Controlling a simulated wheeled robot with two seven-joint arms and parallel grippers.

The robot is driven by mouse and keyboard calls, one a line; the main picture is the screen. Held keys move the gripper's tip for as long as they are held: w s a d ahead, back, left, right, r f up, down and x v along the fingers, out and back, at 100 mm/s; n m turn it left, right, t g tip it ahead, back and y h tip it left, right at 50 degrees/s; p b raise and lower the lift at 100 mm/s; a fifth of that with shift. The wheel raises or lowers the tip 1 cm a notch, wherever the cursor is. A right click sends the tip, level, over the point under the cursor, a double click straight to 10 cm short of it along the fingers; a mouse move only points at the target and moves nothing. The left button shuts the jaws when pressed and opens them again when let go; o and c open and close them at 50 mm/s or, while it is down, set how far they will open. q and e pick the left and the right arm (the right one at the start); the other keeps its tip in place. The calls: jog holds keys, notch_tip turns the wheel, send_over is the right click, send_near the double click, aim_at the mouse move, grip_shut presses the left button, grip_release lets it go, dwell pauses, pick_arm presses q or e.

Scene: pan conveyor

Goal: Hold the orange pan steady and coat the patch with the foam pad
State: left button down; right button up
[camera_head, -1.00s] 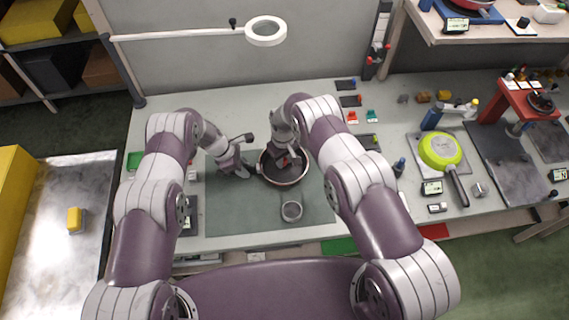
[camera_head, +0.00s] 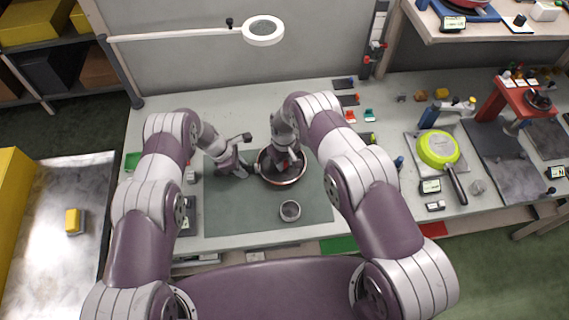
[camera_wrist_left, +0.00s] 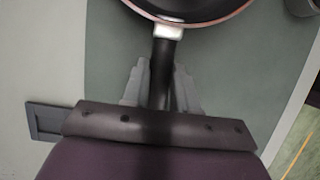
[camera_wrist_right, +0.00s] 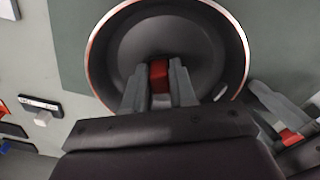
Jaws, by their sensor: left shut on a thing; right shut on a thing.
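The pan, dark inside with a copper-orange rim (camera_head: 300,178), lies on the green mat (camera_head: 255,215). My left gripper (camera_head: 246,170) is at its left side. In the left wrist view this gripper (camera_wrist_left: 162,88) is shut on the pan's black handle (camera_wrist_left: 164,52). My right gripper (camera_head: 290,160) points down inside the pan. In the right wrist view it (camera_wrist_right: 159,90) is shut on a small red block (camera_wrist_right: 159,76), seemingly the foam pad, over the dark pan floor (camera_wrist_right: 145,40). Whether the pad touches the floor cannot be told. No distinct patch shows; the gripper hides part of the floor.
A small grey cup (camera_head: 290,211) stands on the mat in front of the pan. A lime-green pan (camera_head: 438,149) lies at the right of the bench, with a red stand (camera_head: 497,100) beyond it. A ring lamp (camera_head: 263,31) hangs above. The front left of the mat is clear.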

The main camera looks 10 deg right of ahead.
jog(key=shift+w+f, duration=0.1)
jog(key=shift+w, duration=0.8)
jog(key=shift+r, duration=3.05)
notch_tip(320, 180, up, 3)
jog(key=shift+f, duration=0.15)
jog(key=shift+s+a+f, duration=0.15)
jog(key=shift+f, duration=0.95)
jog(key=shift+s+a+f, duration=0.15)
jog(key=shift+a+f, duration=0.05)
jog(key=shift+f, duration=0.95)
jog(key=shift+s+a+f, duration=0.15)
jog(key=shift+f, duration=0.95)
